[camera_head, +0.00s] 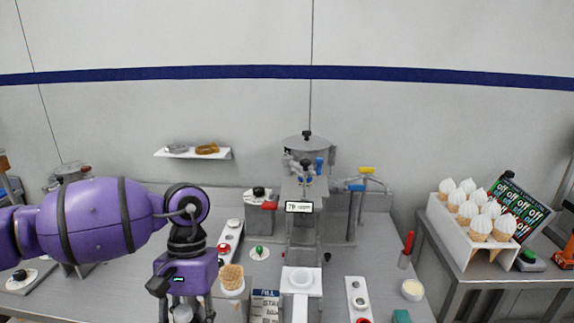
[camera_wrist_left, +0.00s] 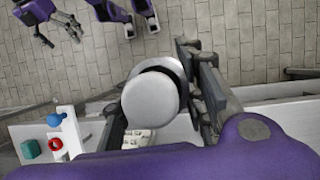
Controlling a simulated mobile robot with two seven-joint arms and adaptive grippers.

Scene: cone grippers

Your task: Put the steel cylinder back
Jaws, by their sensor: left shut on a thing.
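The steel cylinder (camera_wrist_left: 152,98) is a pale, round-ended piece with a dark band, between the fingers of my left gripper (camera_wrist_left: 160,108) in the left wrist view. In the head view, my left gripper (camera_head: 183,308) points down at the lower left, over the counter's front. A pale part of the cylinder (camera_head: 183,314) shows between its fingers there; the lower part is cut off by the frame edge. Purple parts with dark finger-like ends show at the top left of the wrist view. I cannot tell whether they include my right gripper, which is absent from the head view.
The grey counter (camera_head: 130,255) holds a steel machine (camera_head: 303,200) at the centre, a cup of waffle cones (camera_head: 232,279) and a green button (camera_head: 259,251). A cone rack (camera_head: 455,237) stands at the right. A small shelf (camera_head: 193,154) is on the wall.

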